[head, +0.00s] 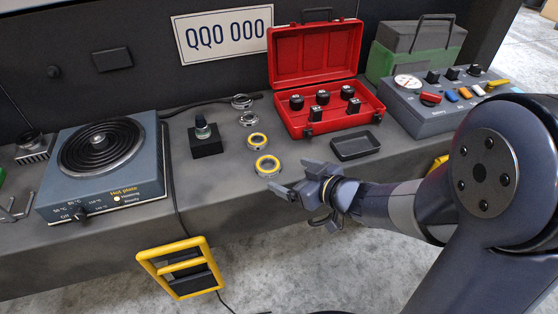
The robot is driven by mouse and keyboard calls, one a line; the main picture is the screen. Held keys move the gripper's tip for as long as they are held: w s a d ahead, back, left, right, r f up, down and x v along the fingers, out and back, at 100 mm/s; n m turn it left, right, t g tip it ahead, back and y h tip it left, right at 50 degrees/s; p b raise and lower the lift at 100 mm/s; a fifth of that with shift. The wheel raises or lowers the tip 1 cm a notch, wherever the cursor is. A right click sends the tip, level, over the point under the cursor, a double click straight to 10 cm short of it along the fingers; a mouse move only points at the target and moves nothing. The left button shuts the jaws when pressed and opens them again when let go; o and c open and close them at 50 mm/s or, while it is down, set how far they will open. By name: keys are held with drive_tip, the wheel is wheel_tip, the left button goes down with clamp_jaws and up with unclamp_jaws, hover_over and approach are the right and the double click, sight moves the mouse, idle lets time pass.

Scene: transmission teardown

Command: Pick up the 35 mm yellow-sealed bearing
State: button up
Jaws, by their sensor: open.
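Two yellow-sealed bearings lie flat on the dark bench. The nearer one (267,166) looks larger, and the farther one (257,141) looks smaller. No size marking is legible, so I cannot tell from the picture which is 35 mm. My gripper (298,178) is open and empty, just right of the nearer yellow bearing and near the bench's front edge. Its fingers point left and look apart from the bearing. I cannot tell its exact height above the bench.
Two plain metal bearings (249,118) (241,101) lie behind the yellow ones. A black block with a knob (207,140) and a hot plate (108,160) stand left. A small black tray (355,146), an open red case (315,105) and a control box (440,101) stand right.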

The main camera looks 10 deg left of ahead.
sight(263, 162)
drive_tip(key=b+x, duration=0.3)
drive_tip(key=x, duration=0.5)
drive_tip(key=shift+w, duration=0.2)
drive_tip(key=c, duration=1.3)
drive_tip(key=shift+o, duration=0.2)
drive_tip(key=shift+r, duration=0.1)
